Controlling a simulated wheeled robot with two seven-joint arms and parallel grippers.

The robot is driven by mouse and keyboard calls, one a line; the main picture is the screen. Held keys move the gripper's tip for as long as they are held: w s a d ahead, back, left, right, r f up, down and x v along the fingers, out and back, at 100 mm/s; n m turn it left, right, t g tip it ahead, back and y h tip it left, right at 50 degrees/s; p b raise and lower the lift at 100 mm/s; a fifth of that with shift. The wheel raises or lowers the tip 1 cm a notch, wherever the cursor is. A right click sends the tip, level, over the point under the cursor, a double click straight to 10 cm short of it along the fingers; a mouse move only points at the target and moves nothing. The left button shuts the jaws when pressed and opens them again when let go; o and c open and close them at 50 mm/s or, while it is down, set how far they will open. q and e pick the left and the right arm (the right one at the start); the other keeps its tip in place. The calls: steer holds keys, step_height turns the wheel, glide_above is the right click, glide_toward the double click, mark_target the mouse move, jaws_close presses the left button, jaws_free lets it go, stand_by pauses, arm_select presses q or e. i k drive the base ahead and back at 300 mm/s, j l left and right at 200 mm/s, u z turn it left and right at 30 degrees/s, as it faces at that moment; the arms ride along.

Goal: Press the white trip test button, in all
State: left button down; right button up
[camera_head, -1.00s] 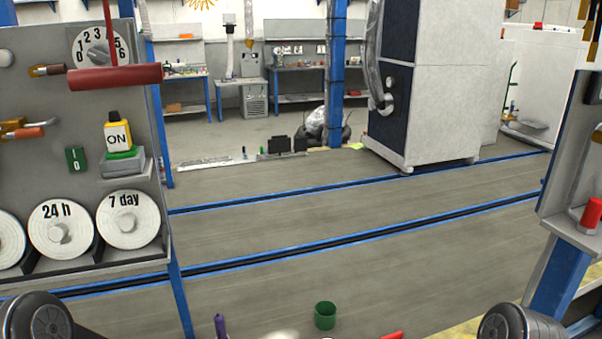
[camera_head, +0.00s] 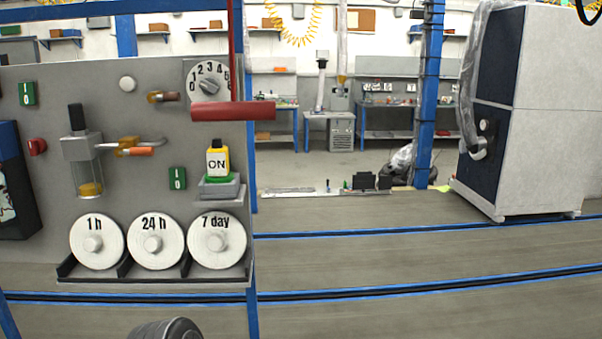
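A small round white button (camera_head: 127,83) sits on the upper part of the grey control panel (camera_head: 60,215), left of the numbered rotary dial (camera_head: 208,87). It looks like the trip test button, though no label is readable on it. Neither of my grippers is in view. A dark rounded part at the bottom edge, below the panel, appears to be my own arm, and nothing of mine touches the button.
The panel also carries a red handle (camera_head: 233,111), a yellow ON switch (camera_head: 217,160), an orange-tipped lever (camera_head: 135,148) and three white timer discs, including the 24 h disc (camera_head: 153,243). A blue post runs along its right edge. Open floor (camera_head: 400,260) lies to the right.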

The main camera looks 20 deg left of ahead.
mark_target(127, 84)
steer(key=u, duration=2.2)
